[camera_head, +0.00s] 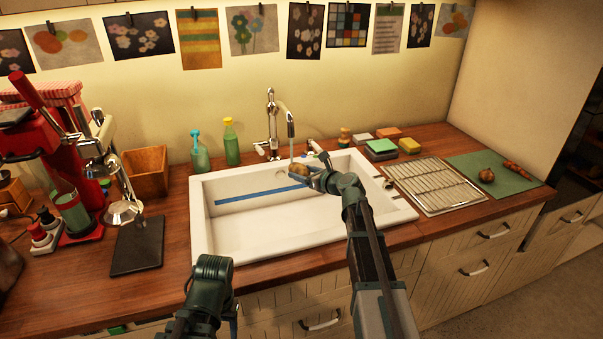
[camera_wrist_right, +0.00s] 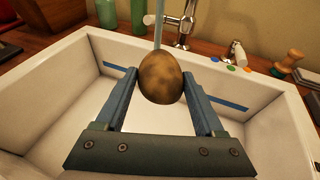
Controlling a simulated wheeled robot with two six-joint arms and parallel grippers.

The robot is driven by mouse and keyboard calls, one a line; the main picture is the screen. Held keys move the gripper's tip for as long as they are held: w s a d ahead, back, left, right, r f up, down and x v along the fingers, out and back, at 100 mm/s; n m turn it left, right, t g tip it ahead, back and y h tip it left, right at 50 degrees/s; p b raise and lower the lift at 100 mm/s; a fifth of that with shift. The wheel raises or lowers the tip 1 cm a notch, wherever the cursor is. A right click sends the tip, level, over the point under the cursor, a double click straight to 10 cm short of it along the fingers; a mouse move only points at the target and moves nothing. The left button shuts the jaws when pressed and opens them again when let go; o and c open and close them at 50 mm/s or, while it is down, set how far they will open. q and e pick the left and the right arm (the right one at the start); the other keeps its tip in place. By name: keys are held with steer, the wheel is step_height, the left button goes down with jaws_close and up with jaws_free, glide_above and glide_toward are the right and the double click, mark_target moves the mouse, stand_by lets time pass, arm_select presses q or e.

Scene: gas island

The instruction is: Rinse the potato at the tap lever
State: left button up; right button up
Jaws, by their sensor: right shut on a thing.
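My right gripper (camera_head: 311,179) is shut on a brown potato (camera_wrist_right: 165,78), holding it over the white sink (camera_head: 240,235). The potato also shows in the head view (camera_head: 298,169), just below the tap spout (camera_head: 290,128). A thin pale stream of water (camera_wrist_right: 158,25) comes down to the potato's top in the wrist view. The tap lever (camera_head: 316,147) is at the sink's back edge, right of the tap; colored dots show near it in the wrist view. My left gripper (camera_head: 208,285) is low in front of the sink; its fingers are not clear.
A metal rack (camera_head: 435,185) and a green mat (camera_head: 490,172) with another round brown item and a carrot-like item lie right of the sink. Sponges (camera_head: 381,148) and bottles (camera_head: 231,142) stand behind. A red coffee machine (camera_head: 50,150) stands left.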

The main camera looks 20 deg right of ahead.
steer(key=shift+d, duration=0.1)
steer(key=shift+d, duration=0.5)
steer(key=shift+a, duration=0.1)
steer(key=shift+a, duration=0.55)
steer(key=shift+d, duration=0.1)
stand_by(0.3)
steer(key=shift+d, duration=0.55)
steer(key=shift+s, duration=0.15)
steer(key=s, duration=0.7)
steer(key=shift+s+a, duration=0.35)
steer(key=shift+s, duration=0.05)
